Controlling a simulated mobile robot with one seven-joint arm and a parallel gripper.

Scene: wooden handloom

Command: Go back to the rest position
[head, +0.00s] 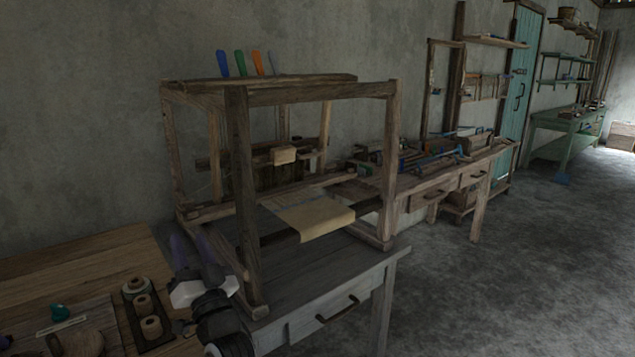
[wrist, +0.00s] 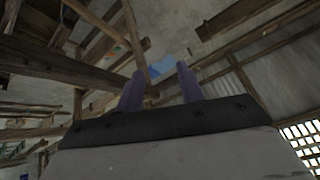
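My gripper (head: 196,250) shows in the head view at the lower left, raised in front of the left end of the wooden handloom (head: 240,150). Its two purple fingers point up and stand apart, with nothing between them. The wrist view shows the same two fingers of my gripper (wrist: 160,90) spread and empty, with beams and the roof beyond. The loom stands on a grey table (head: 320,310) and holds a strip of tan cloth (head: 318,217). I cannot tell whether the gripper touches the loom.
A wooden table (head: 90,262) at the lower left bears a dark tray of thread spools (head: 143,304) and a ball of yarn (head: 82,342). A workbench (head: 450,172) with tools runs along the wall behind. The floor (head: 500,270) at the right is clear.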

